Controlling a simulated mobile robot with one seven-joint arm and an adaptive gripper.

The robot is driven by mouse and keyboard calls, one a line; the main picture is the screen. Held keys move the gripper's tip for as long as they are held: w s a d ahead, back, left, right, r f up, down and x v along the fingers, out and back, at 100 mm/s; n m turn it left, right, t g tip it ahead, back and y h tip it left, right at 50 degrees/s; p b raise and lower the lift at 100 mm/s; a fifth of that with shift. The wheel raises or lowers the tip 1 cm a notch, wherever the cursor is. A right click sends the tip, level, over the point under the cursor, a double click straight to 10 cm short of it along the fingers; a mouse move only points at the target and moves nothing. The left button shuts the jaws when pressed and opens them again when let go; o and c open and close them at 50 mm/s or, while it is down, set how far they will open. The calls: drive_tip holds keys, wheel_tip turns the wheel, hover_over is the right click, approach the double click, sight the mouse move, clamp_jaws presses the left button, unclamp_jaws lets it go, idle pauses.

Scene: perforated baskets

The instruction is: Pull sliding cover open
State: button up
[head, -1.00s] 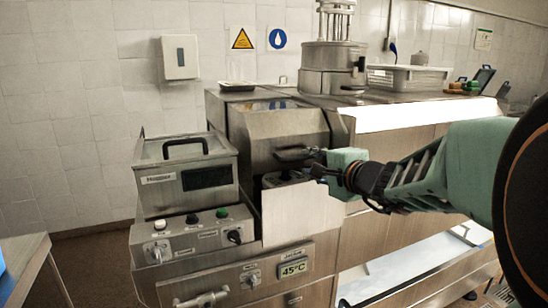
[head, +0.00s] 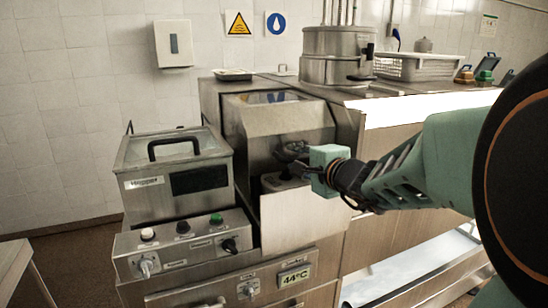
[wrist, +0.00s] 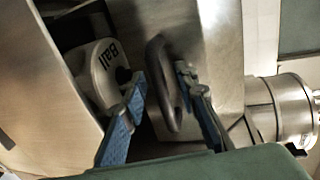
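The sliding cover (head: 285,120) is a brushed-metal hood on the machine in the middle of the head view. Its dark loop handle (head: 291,151) sits low on its front, above a shadowed gap. The handle also shows large in the wrist view (wrist: 158,75), beside the metal cover face (wrist: 215,50). My gripper (head: 305,166) is at the handle. In the wrist view my fingers (wrist: 162,95) are apart, one on each side of the handle. The right fingertip is close to it; I cannot tell whether it touches. The left fingertip appears apart from it.
A white part marked "Ball" (wrist: 98,75) sits beside the handle in the wrist view. Left of the cover stands the hopper (head: 175,165) with its lid handle and a button panel (head: 185,240). A cylindrical pot (head: 338,55) and a white basket (head: 412,67) stand behind.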

drive_tip(key=shift+c, duration=0.6)
clamp_jaws()
drive_tip(key=shift+w, duration=0.1)
drive_tip(key=r+b+x, duration=0.2)
drive_tip(key=x, duration=0.7)
drive_tip(key=r+b+x, duration=0.2)
drive_tip(key=b+x, duration=0.1)
drive_tip(key=x, duration=0.6)
drive_tip(key=shift+x, duration=0.8)
drive_tip(key=shift+r, duration=0.1)
drive_tip(key=shift+o, duration=0.6)
unclamp_jaws()
